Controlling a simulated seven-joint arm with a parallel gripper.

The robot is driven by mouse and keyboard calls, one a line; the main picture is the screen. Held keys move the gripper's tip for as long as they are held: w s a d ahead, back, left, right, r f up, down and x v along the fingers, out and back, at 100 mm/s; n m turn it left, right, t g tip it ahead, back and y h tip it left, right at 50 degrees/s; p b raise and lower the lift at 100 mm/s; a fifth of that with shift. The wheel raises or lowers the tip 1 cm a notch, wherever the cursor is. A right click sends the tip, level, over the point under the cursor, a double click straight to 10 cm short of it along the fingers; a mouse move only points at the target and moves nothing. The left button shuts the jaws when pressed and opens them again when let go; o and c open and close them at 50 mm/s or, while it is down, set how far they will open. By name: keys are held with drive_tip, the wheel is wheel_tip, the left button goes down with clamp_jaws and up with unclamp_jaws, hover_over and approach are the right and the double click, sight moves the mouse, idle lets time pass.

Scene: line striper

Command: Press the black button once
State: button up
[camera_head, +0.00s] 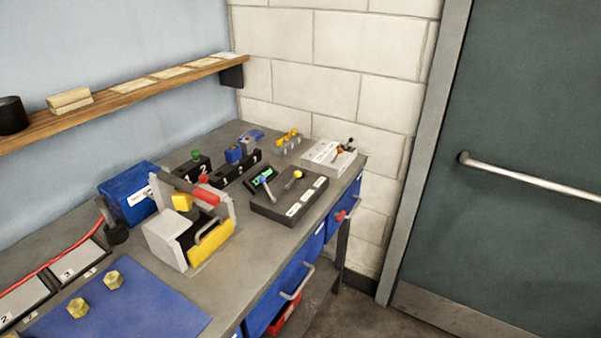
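I cannot pick out a black button for certain. A black control box (188,170) marked 1 and 2 stands toward the back of the bench, with a green button (196,154) on top. Beside it is a long black box (236,168) with a blue part on it. Part of the control box is hidden behind a white and yellow device (166,235) with a red piece. A small black knob (351,141) tops a lever on a white block (325,155) at the far right corner. My gripper is not in view.
The grey bench (245,262) has a blue mat (125,312) with yellow hex pieces. A blue bin (128,189) and a black upright piece (115,233) stand at left. A dark lever box (288,200) sits near the front edge. A wooden shelf (140,98) overhangs the back.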

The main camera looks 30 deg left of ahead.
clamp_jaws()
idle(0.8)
